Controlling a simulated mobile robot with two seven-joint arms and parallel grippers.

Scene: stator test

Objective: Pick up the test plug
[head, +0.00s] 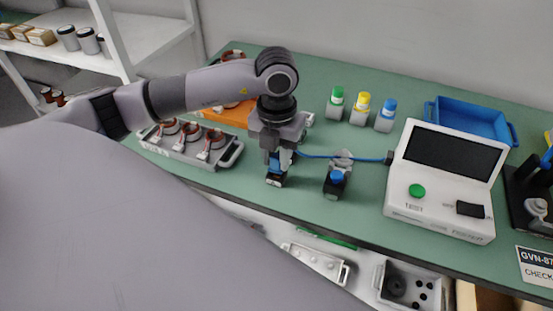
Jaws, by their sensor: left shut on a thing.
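My left gripper (276,178) points straight down over the green bench, left of the white tester (440,180). It is shut on the test plug (286,160), a blue piece that shows between the fingers. A blue cable (320,156) runs from the gripper to a dark connector on the tester's left side. The fingers hide most of the plug. I cannot tell whether the plug touches the bench. My right gripper is not in view.
A black stand with a blue top (337,180) is just right of the gripper. A grey tray (230,156) with several copper-wound parts is to the left. Green, yellow and blue-capped bottles (361,108) and a blue bin (470,118) stand behind.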

